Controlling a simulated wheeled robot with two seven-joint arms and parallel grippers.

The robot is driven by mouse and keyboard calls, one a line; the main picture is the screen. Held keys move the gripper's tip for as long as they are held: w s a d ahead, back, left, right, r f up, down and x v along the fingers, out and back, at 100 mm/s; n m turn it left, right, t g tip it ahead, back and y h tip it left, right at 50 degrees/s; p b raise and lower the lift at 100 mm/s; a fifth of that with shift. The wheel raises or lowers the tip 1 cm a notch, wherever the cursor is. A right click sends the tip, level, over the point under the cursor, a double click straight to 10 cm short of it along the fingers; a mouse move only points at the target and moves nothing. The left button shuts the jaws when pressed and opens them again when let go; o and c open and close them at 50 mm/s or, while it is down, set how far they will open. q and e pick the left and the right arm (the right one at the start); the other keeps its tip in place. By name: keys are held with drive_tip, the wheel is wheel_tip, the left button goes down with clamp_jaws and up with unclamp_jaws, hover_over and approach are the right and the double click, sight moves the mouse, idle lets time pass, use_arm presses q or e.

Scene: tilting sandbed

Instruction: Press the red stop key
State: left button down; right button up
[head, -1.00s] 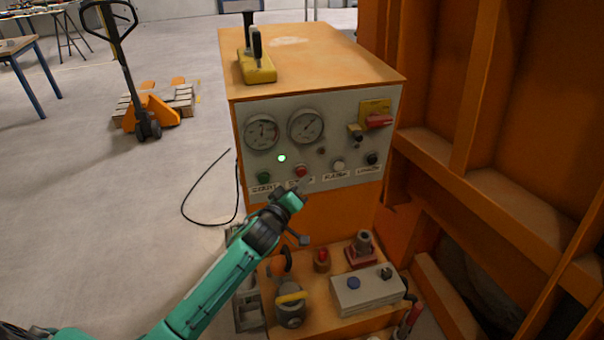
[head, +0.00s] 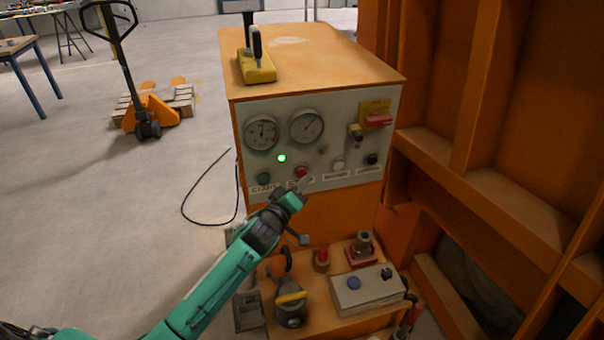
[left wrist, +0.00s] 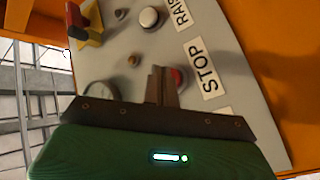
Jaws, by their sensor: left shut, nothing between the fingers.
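The red stop key (head: 301,171) is a round red button on the grey panel of the orange cabinet, in the lower row of buttons. In the left wrist view the red key (left wrist: 177,78) shows beside the STOP label (left wrist: 203,68), partly hidden by my fingers. My right gripper is not in view.
A green button (head: 264,178) sits left of the key, a white button (head: 338,165) and a black knob (head: 372,158) right of it. A small lamp (head: 281,158) glows green. Below, a shelf holds a grey control box (head: 366,290) and other fittings. An orange steel frame (head: 480,200) stands at right.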

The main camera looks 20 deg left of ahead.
use_arm(q)
drive_tip(key=shift+w, duration=0.15)
idle(0.5)
drive_tip(key=shift+w+a, duration=0.2)
idle(0.3)
drive_tip(key=shift+w+a, duration=0.3)
drive_tip(key=shift+w, duration=0.1)
idle(0.5)
idle(0.4)
drive_tip(key=shift+s+d+p, duration=0.5)
drive_tip(key=shift+s, duration=0.25)
